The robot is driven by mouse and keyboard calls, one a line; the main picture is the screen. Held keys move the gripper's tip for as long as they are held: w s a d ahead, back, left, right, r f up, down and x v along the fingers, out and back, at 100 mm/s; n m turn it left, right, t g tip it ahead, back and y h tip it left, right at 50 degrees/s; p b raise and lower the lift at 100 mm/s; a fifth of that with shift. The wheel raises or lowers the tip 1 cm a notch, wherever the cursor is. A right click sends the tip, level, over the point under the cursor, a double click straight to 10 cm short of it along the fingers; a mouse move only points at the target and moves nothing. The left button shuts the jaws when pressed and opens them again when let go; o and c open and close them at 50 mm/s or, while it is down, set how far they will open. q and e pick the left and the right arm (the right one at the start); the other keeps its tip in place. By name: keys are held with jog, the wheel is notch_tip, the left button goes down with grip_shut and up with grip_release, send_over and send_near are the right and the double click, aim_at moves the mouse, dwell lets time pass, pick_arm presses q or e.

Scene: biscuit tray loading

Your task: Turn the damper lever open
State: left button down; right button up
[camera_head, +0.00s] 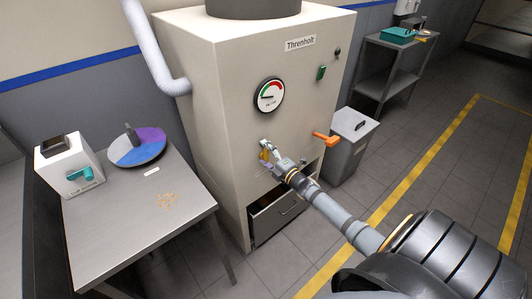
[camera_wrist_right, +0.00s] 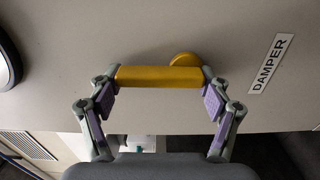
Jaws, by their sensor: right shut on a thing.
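The damper lever (camera_wrist_right: 160,77) is a yellow bar on the front of the beige cabinet, with a round yellow hub behind it. A label reading DAMPER (camera_wrist_right: 271,63) is beside it in the wrist view. In the head view the lever (camera_head: 264,155) is small and partly hidden by my gripper. My right gripper (camera_head: 272,154) is at the cabinet front. In the wrist view its two fingers (camera_wrist_right: 160,85) are shut on the lever, one at each end of the bar. My left gripper is not in view.
The cabinet (camera_head: 225,85) carries a gauge (camera_head: 269,95), a green switch (camera_head: 321,72) and an orange handle (camera_head: 325,139). A drawer (camera_head: 280,211) is below. A metal table (camera_head: 110,230) with a white box and a disc is at left. A grey bin (camera_head: 350,135) stands at right.

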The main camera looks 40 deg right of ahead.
jog(key=shift+n, duration=0.3)
jog(key=o, duration=1.7)
jog(key=shift+c, duration=0.2)
jog(key=shift+s, duration=0.1)
jog(key=s, duration=1.1)
jog(key=shift+s+d, duration=0.4)
jog(key=shift+d, duration=0.05)
